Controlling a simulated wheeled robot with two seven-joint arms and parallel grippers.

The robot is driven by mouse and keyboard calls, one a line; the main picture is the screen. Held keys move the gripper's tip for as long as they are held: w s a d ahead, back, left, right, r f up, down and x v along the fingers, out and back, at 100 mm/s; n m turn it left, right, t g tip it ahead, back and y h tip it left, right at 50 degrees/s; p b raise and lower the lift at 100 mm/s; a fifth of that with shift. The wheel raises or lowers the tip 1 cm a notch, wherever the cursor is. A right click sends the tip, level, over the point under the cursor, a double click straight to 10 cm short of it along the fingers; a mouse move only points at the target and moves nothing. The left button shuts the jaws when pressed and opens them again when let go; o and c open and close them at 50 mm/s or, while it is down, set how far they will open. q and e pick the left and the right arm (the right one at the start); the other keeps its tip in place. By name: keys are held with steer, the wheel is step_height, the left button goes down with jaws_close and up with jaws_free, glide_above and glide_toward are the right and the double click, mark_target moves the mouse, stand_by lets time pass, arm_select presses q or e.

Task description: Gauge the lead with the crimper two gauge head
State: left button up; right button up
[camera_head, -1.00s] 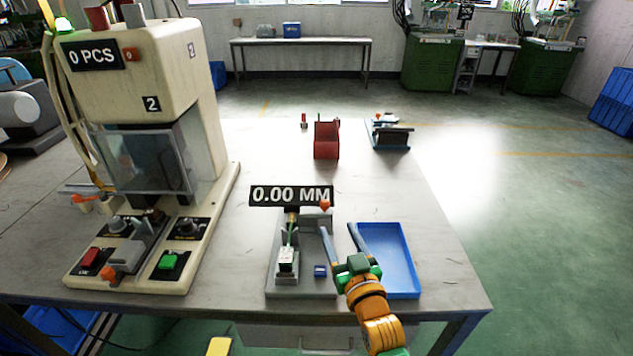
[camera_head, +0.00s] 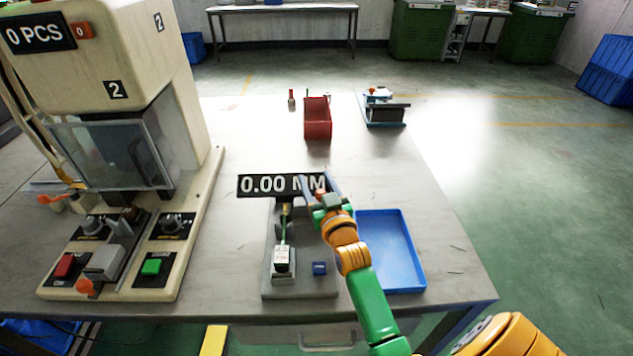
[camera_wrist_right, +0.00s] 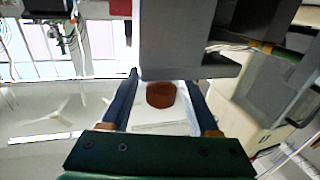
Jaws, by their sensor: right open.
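My left gripper is out of view.
The cream machine marked 2 (camera_head: 118,90) stands at the left. A blue tray (camera_head: 415,262) lies right of the stand, beside my right arm. A small blue block (camera_head: 320,268) sits on the stand. A red bin (camera_head: 317,120) and a blue-based fixture (camera_head: 384,110) stand farther back.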

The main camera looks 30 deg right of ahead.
steer(key=shift+s, duration=0.1)
jaws_close()
stand_by(1.2)
